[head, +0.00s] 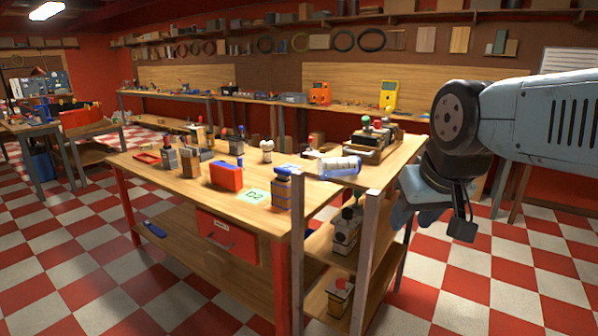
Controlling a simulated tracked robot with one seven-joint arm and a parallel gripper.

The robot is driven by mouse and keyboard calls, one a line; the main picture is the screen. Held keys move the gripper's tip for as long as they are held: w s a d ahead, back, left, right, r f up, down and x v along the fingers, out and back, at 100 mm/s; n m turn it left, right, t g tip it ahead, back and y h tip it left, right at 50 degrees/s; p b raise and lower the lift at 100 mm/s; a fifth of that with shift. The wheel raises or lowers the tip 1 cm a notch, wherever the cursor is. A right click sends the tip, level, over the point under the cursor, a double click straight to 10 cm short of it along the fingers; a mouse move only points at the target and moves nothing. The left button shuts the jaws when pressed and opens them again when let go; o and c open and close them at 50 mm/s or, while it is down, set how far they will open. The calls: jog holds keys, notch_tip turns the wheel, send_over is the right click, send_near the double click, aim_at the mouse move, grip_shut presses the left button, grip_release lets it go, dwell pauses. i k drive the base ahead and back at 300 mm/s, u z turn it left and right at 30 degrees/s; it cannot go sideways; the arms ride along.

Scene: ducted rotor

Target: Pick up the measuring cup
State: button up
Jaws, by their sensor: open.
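A clear cylinder with blue ends and markings, which looks like the measuring cup (340,166), lies on its side at the right front of the wooden workbench (140,170), by the top of the shelf rack. My gripper (408,218) hangs at the right below my arm, to the right of the rack and lower than the cup. It is open and apart from the cup. Its fingertips are small and dark here, and nothing shows between them.
The metal-legged shelf rack (369,230) stands between the bench and my gripper. Checkered floor is open at the right.

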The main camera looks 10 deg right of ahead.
aim_at(328, 168)
jog(key=u, duration=0.5)
jog(key=i, duration=0.9)
jog(key=z, duration=0.1)
